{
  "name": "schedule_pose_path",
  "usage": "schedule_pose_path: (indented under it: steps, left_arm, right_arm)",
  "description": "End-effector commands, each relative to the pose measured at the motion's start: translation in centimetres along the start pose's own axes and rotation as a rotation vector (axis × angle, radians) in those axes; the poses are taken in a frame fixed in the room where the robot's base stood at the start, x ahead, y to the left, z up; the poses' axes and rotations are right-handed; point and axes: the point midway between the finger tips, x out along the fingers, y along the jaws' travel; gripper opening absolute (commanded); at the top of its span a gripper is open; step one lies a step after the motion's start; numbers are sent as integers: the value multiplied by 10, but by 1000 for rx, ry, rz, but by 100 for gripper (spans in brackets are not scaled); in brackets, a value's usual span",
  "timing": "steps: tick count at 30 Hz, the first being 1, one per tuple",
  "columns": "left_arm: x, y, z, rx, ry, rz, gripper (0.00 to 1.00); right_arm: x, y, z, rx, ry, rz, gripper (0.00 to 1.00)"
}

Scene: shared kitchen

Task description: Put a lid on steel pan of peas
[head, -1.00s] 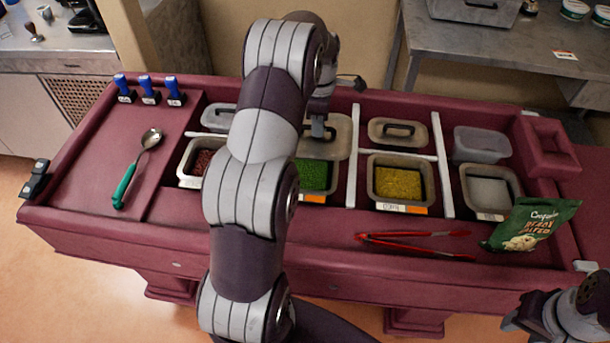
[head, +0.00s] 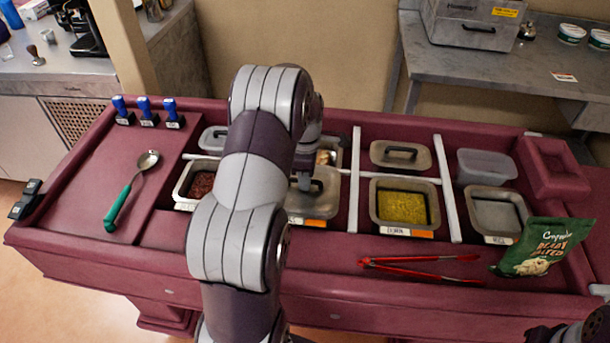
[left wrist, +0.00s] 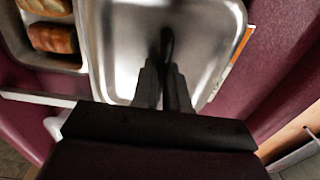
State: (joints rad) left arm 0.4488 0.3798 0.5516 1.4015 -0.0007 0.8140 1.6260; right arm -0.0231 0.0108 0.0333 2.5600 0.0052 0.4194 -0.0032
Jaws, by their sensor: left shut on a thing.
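My left gripper (head: 305,181) is shut on the black handle of a steel lid (head: 325,188). In the left wrist view the two fingers (left wrist: 164,88) grip the handle in the middle of the lid (left wrist: 118,45). The lid is over the pan of peas in the counter, and no peas show. My left arm hides the lid's left part. I cannot tell whether the lid touches the pan's rim. A dark part of my right gripper (head: 545,334) shows at the bottom right edge, its fingers unclear.
A corn pan (head: 377,205) is right of the lid, and a red-bean pan (head: 184,190) is left. Bread rolls (left wrist: 52,38) sit behind the lid. A green-handled spoon (head: 120,205) lies left.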

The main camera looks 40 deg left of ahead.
Motion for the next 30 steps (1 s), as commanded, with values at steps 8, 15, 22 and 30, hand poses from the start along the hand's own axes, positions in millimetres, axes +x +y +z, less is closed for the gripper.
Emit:
schedule_pose_path:
  steps: [8, 15, 22, 30]
  left_arm:
    - [5, 0, 0, 0, 0, -1, 20]
    - [5, 0, 0, 0, 0, 0, 39]
    - [-12, 1, 0, 0, 0, 3, 39]
    - [-97, 0, 0, 0, 0, 1, 39]
  right_arm:
    - [1, 0, 0, 0, 0, 0, 43]
    - [1, 0, 0, 0, 0, 0, 43]
    - [-4, 0, 0, 0, 0, 0, 43]
    - [-34, 0, -4, 0, -1, 0, 43]
